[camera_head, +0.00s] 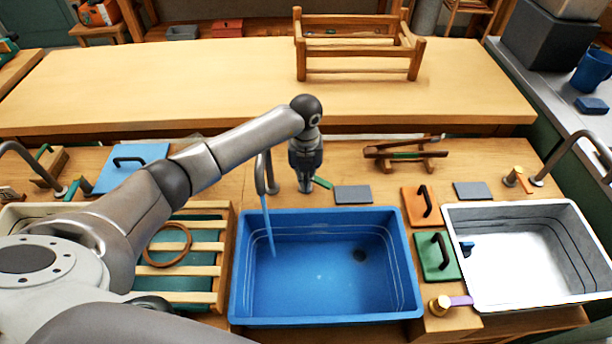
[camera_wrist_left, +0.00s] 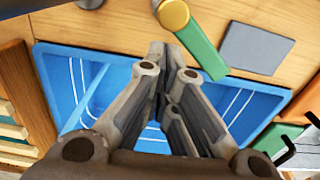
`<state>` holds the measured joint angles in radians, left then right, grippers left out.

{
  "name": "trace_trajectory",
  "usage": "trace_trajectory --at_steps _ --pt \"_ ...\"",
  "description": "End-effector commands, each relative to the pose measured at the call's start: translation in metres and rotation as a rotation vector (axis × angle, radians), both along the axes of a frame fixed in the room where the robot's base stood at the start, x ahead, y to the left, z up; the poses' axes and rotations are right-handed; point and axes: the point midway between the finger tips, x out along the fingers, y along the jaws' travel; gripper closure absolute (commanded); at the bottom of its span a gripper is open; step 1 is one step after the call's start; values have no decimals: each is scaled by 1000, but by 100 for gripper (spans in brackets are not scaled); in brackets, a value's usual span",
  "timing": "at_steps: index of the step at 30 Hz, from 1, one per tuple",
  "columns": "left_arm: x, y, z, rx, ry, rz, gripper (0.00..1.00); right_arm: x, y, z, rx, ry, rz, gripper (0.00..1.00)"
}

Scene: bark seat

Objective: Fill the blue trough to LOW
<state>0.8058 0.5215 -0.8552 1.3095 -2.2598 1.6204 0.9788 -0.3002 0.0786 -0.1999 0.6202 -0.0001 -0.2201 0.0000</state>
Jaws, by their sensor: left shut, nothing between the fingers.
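The blue trough (camera_head: 330,318) is set into the bench, with pale level lines around its inner walls and a dark drain in its floor. A curved grey tap (camera_head: 262,172) stands at its back left, and a thin blue stream (camera_head: 268,228) falls from it into the trough. I cannot tell how deep the water is. A green tap lever (camera_head: 322,183) is at the trough's back edge; it also shows in the left wrist view (camera_wrist_left: 203,52). My left gripper (camera_head: 305,188) points down beside this lever, shut and empty; its fingertips (camera_wrist_left: 166,50) look close to it. My right gripper is out of view.
A white basin (camera_head: 520,297) with its own tap (camera_head: 550,165) is at the right. Orange (camera_head: 418,207) and green (camera_head: 433,257) handled boards lie between the basins. A slatted rack (camera_head: 225,262) is left of the trough. A wooden frame (camera_head: 358,72) stands on the back table.

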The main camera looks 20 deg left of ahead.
Motion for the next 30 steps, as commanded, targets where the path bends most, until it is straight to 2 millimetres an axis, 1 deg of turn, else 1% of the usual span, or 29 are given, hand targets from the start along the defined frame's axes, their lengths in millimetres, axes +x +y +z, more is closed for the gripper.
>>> trace_trajectory --at_steps 1,3,11,13,18,30 --pt "0 0 10 1 0 0 100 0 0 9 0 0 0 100" --pt "0 0 13 1 0 0 100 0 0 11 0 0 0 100" --pt "0 0 11 0 1 0 100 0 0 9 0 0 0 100" --pt "2 -1 10 0 0 0 100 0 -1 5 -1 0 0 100" --pt "22 -9 6 -1 -2 -1 100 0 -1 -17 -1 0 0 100" --pt "71 -28 6 -1 0 0 100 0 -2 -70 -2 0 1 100"
